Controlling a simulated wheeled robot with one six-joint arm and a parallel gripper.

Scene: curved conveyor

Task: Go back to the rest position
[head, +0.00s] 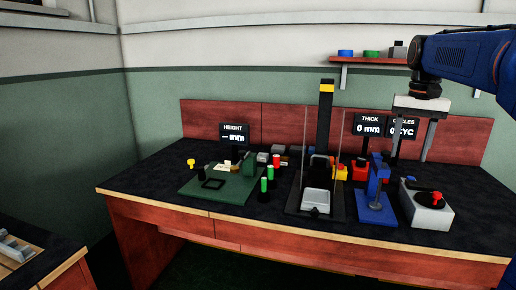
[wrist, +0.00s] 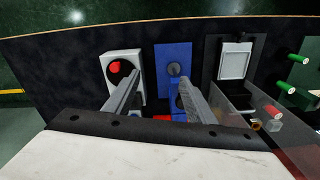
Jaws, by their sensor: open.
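My gripper (head: 408,142) hangs from the blue arm at the right of the head view, above the back right of the bench. Its two fingers are apart with nothing between them. In the wrist view the gripper (wrist: 156,92) points down at the bench, with the fingers spread over the white box and the blue stand. The white box with a red button (head: 428,207) stands at the bench's right front; it also shows in the wrist view (wrist: 136,62). The blue stand (head: 376,190) is just left of it.
A black press-like station with clear panels (head: 326,140) and a grey tray (head: 316,200) stands mid-bench. A green board (head: 225,200) with pegs lies left. Display signs (head: 367,125) stand behind. A red shelf (head: 375,60) hangs on the wall near my arm. The bench's front left (head: 145,185) is clear.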

